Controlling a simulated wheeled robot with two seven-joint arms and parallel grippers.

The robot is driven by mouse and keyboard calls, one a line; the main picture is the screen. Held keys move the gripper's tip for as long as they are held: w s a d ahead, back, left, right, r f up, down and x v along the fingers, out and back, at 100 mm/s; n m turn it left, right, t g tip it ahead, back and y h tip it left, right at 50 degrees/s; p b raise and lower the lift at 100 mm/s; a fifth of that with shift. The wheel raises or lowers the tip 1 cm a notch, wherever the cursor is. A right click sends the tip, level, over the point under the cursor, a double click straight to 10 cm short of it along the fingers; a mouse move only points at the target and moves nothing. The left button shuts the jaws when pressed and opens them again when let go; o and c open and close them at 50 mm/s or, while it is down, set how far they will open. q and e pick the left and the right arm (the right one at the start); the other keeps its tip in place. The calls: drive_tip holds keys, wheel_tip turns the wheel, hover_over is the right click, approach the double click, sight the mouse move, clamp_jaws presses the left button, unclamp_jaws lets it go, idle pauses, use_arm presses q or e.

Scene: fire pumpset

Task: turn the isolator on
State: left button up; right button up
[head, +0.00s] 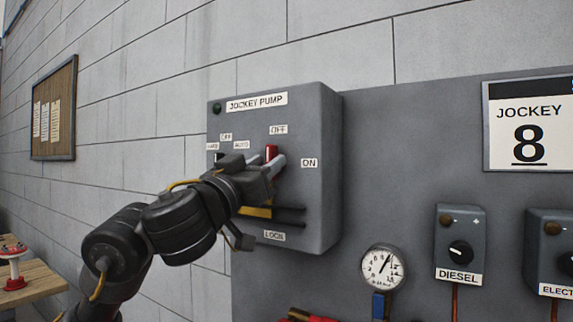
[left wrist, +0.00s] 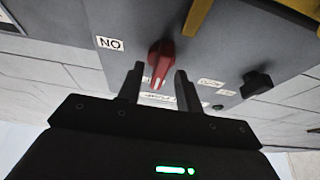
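The grey jockey pump box (head: 326,170) is on the panel, with a red isolator handle (head: 271,152) on its front. The handle points up toward the OFF label (head: 278,129); the ON label (head: 310,163) is to its right. My left gripper (head: 274,166) is at the handle. In the left wrist view, which looks upside down, the red handle (left wrist: 161,60) lies between the two fingertips of my left gripper (left wrist: 157,75), with a gap showing on each side. The fingers are open. My right gripper is not in view.
A black selector knob (left wrist: 256,84) is beside the handle. A yellow bar (head: 256,212) crosses the slot above the LOCK label (head: 274,236). A gauge (head: 383,267), a diesel switch box (head: 460,244) and a JOCKEY 8 sign (head: 529,124) are to the right.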

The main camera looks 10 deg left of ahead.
use_arm(q)
drive_tip(key=shift+w+d+r, duration=0.15)
drive_tip(key=shift+w, duration=0.25)
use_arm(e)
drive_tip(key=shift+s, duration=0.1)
use_arm(q)
drive_tip(key=shift+s, duration=0.1)
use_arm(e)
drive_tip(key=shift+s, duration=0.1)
use_arm(q)
drive_tip(key=c, duration=0.6)
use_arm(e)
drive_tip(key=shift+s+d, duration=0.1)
